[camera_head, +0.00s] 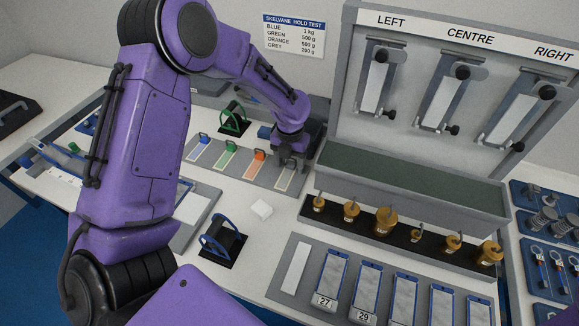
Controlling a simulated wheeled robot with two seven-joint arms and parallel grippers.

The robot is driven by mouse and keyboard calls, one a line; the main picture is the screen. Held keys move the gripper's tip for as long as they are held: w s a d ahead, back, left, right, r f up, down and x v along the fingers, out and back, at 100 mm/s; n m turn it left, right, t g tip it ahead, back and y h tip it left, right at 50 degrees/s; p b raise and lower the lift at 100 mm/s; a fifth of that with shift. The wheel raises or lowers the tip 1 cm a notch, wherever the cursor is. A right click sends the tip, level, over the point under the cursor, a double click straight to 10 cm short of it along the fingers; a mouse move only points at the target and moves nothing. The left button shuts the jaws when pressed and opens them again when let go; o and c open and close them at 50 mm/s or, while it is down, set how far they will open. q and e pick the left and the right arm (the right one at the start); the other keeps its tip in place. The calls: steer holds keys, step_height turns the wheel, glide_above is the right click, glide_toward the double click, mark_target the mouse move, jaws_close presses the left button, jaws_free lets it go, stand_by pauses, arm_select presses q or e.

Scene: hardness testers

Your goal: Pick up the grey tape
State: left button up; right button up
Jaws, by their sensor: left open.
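The grey tape (285,179) is the rightmost strip in a row on a grey board (256,178). Its upper end is hidden by my left gripper (289,163). The gripper reaches in from above, pointing down over that end of the strip. It is open. I cannot tell whether its fingers touch the tape. To the left lie the orange strip (251,170), the green strip (224,160) and the blue strip (198,150). My right gripper is not in view.
A grey stand with LEFT, CENTRE and RIGHT clamps (440,85) rises at the right. Brass weights (386,221) stand on a black strip before it. A green-handled item (233,120) is behind.

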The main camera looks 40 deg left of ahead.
arm_select(q)
steer(key=c, duration=1)
steer(key=shift+r, duration=0.15)
